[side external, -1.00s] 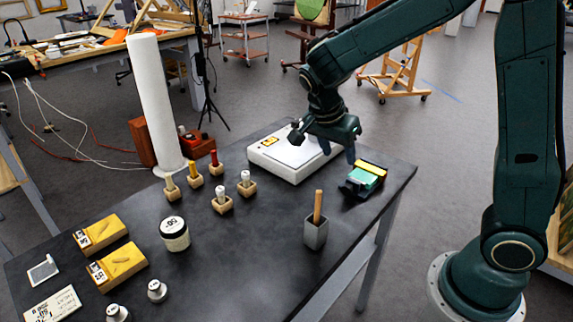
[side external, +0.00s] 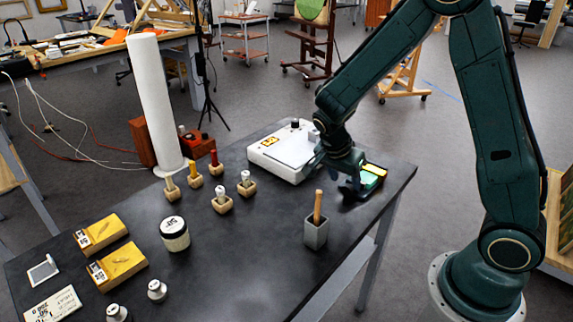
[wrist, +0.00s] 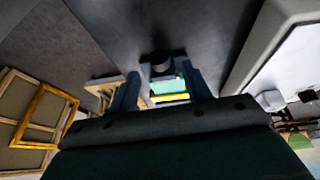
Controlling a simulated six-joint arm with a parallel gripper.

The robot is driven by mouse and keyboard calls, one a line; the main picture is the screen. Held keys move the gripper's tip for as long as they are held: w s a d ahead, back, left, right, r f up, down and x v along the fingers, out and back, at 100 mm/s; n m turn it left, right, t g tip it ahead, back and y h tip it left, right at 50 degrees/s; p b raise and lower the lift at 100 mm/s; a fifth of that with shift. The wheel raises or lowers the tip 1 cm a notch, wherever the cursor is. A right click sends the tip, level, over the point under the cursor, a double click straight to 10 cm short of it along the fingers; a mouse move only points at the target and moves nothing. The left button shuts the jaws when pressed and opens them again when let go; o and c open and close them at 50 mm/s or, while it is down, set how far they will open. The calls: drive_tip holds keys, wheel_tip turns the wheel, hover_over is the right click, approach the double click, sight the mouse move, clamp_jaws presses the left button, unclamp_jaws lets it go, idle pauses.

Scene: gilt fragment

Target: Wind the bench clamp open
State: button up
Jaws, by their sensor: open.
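The bench clamp (side external: 372,177) is a small dark blue-grey vise near the right edge of the black table. A green piece and a yellow piece show in it, and my gripper partly hides it. In the wrist view the clamp (wrist: 160,83) lies between my finger lines, with a round black knob (wrist: 162,58) on its near end. My gripper (side external: 348,182) is open, pointing down at the clamp's left end. In the wrist view the fingers of my gripper (wrist: 160,72) stand either side of the clamp. Whether they touch it I cannot tell.
A white device (side external: 285,152) with a flat plate stands left of my gripper. A grey holder with a wooden handle (side external: 316,232) stands in front. Small wooden blocks with tools (side external: 222,203) and a lidded jar (side external: 174,234) are further left.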

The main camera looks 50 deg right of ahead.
sight(346, 186)
drive_tip(key=shift+x, duration=1.8)
drive_tip(key=c, duration=1)
drive_tip(key=shift+w+g, duration=0.1)
drive_tip(key=shift+g, duration=0.3)
drive_tip(key=shift+w+f+n+g, duration=0.1)
drive_tip(key=shift+w+n+g, duration=0.15)
drive_tip(key=shift+g, duration=0.95)
drive_tip(key=shift+w+f+n+g, duration=0.15)
drive_tip(key=shift+n+g, duration=0.2)
drive_tip(key=shift+g, duration=0.85)
drive_tip(key=shift+r, duration=0.1)
